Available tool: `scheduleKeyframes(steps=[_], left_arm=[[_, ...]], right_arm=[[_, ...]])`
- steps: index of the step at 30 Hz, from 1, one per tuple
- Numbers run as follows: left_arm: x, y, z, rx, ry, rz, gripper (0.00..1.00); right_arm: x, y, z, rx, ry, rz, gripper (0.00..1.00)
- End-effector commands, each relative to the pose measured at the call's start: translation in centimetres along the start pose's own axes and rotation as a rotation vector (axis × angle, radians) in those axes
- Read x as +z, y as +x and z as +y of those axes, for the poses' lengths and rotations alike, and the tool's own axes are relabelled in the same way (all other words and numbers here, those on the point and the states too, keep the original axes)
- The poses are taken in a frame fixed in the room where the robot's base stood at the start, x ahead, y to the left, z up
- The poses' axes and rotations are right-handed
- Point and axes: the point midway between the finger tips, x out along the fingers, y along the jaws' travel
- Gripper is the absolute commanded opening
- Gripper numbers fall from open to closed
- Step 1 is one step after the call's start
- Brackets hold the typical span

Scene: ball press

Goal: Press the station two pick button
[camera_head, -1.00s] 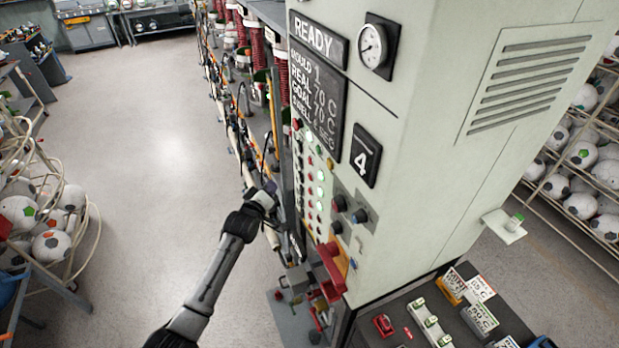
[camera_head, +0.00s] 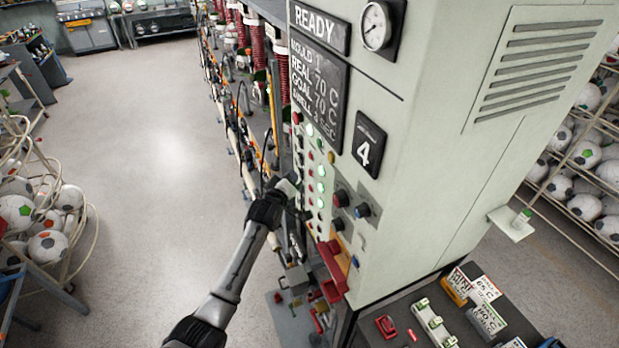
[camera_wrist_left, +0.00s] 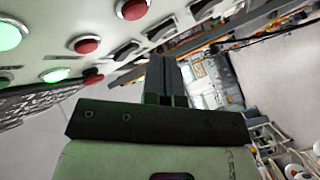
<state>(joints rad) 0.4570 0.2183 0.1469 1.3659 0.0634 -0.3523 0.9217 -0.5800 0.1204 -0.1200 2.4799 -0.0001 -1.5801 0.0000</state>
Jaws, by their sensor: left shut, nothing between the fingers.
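The control panel (camera_head: 326,200) on the side of the pale green press cabinet carries columns of red and lit green buttons. No label is readable, so I cannot tell which one is the station two pick button. My left gripper (camera_head: 293,184) is shut and empty, close to the panel's left edge, beside the button columns. In the left wrist view its shut fingers (camera_wrist_left: 166,80) point toward the panel's edge. A red button (camera_wrist_left: 86,45), a lit green button (camera_wrist_left: 56,75) and black switches (camera_wrist_left: 126,51) lie just left of them. Contact with a button cannot be made out. My right gripper is out of view.
A red bracket (camera_head: 333,268) juts out below the panel. A dark bench (camera_head: 395,300) with tags stands at the lower right. Machines with red coils (camera_head: 279,75) line the back. Ball racks stand on both sides. The floor (camera_head: 150,150) at left is clear.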

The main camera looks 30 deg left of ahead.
Motion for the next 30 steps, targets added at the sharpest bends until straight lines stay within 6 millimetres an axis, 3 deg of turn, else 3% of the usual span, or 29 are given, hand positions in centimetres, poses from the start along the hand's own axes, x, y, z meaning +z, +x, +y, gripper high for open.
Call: scheduleKeyframes(steps=[9, 30], left_arm=[[0.9, 1.3, 0.9, 0.000, 0.000, 0.000, 0.00], [1.0, 1.4, 1.1, 0.000, 0.000, 0.000, 0.00]], right_arm=[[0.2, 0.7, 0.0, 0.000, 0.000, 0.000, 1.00], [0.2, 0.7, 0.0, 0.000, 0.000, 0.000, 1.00]])
